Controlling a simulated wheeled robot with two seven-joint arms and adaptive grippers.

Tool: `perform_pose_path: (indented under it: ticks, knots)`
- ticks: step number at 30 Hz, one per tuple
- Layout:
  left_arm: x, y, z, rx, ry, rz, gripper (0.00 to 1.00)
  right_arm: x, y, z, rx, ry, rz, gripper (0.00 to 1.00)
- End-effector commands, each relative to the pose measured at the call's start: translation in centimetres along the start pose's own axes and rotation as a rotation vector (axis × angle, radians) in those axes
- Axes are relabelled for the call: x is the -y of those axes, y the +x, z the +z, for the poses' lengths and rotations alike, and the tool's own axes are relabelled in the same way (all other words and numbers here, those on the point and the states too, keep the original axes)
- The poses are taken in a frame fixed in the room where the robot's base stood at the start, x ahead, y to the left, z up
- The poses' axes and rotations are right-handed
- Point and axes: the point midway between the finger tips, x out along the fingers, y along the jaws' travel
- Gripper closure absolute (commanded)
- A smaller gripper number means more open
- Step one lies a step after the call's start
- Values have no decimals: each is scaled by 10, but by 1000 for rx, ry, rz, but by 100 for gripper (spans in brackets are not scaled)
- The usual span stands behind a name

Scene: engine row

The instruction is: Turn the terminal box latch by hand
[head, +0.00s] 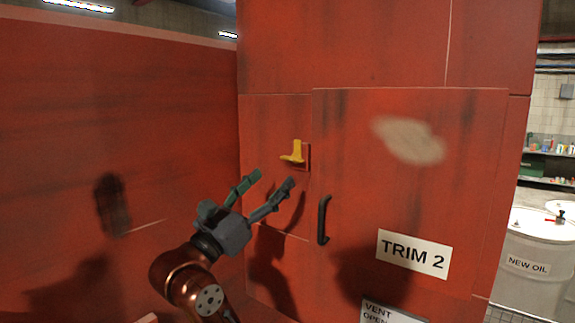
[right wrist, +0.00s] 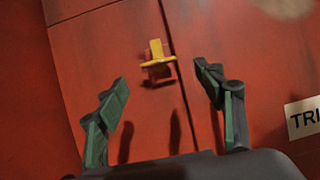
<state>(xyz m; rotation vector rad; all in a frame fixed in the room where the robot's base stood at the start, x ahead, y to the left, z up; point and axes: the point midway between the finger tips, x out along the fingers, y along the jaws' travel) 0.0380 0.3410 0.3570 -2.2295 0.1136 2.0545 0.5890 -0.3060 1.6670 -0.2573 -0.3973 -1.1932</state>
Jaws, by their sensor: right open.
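The yellow latch (head: 295,152) sits at the left edge of the red terminal box door (head: 350,150), above the black door handle (head: 323,220). In the right wrist view the latch (right wrist: 157,58) shows between and beyond my fingertips, with one tab pointing up and a crosspiece below it. My right gripper (head: 273,180) is open and empty, just below and left of the latch in the head view, apart from it. Its two green-padded fingers also show in the right wrist view (right wrist: 161,78). My left gripper is not in view.
A red wall (head: 120,130) stands close on the left. The door carries a TRIM 2 label (head: 413,254) and a lower, partly cut-off vent sign (head: 388,313). A white NEW OIL drum (head: 532,255) stands at the far right. Space before the upper door is clear.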

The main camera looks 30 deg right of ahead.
Motion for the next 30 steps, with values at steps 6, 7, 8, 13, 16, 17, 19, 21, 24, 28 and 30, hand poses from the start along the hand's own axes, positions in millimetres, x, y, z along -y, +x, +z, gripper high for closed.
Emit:
perform_pose_path:
  ticks: [6,7,8,13,16,17,19,21,24,28,30]
  knots:
    - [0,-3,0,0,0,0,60,-1,11,4,-56,33,21,38]
    - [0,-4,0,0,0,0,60,-1,16,4,-55,32,20,38]
    - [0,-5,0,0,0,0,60,0,20,4,-55,32,19,38]
    - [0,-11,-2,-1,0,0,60,-1,48,2,-53,31,17,38]
    - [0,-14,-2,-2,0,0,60,-1,62,2,-52,31,18,38]
    - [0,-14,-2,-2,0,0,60,-2,65,1,-52,32,20,38]
    - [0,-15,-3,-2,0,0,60,-2,71,1,-52,31,20,38]
    - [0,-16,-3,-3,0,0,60,-2,75,0,-52,31,20,38]
    - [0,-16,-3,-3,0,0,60,-3,77,-1,-53,32,22,38]
    - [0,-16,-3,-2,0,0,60,-3,77,-1,-53,32,22,38]
    - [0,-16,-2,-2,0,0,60,-3,77,-1,-53,32,22,38]
